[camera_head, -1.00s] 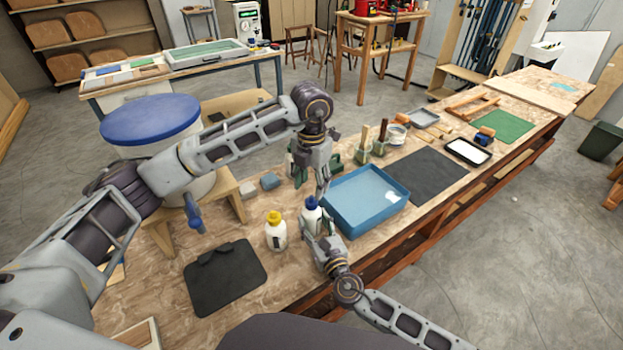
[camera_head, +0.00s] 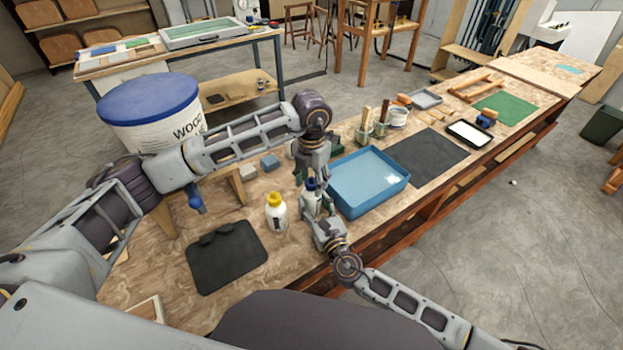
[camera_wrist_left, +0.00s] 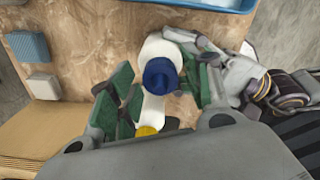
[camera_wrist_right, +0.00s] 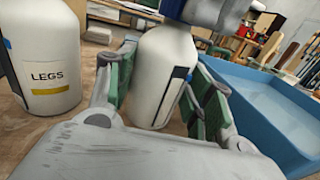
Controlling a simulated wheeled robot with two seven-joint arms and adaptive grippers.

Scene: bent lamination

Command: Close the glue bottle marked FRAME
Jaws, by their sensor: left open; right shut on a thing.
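A white glue bottle with a blue cap (camera_head: 310,184) stands on the bench; its cap (camera_wrist_left: 160,76) shows from above in the left wrist view. My right gripper (camera_wrist_right: 160,100) is shut around the body of this bottle (camera_wrist_right: 158,75). The word on its label is turned away and cannot be read. My left gripper (camera_wrist_left: 162,92) is open above it, with the blue cap between its green fingers and a gap visible on the left. A second white bottle (camera_head: 277,215), yellow-capped, stands to the left; its label reads LEGS (camera_wrist_right: 46,76) in the right wrist view.
A blue tray (camera_head: 345,205) stands close to the right of the held bottle. A black mat (camera_head: 225,262) lies at the front left. Small grey and blue blocks (camera_head: 269,161) lie behind the bottles. A large blue-lidded tub (camera_head: 150,105) stands at the left.

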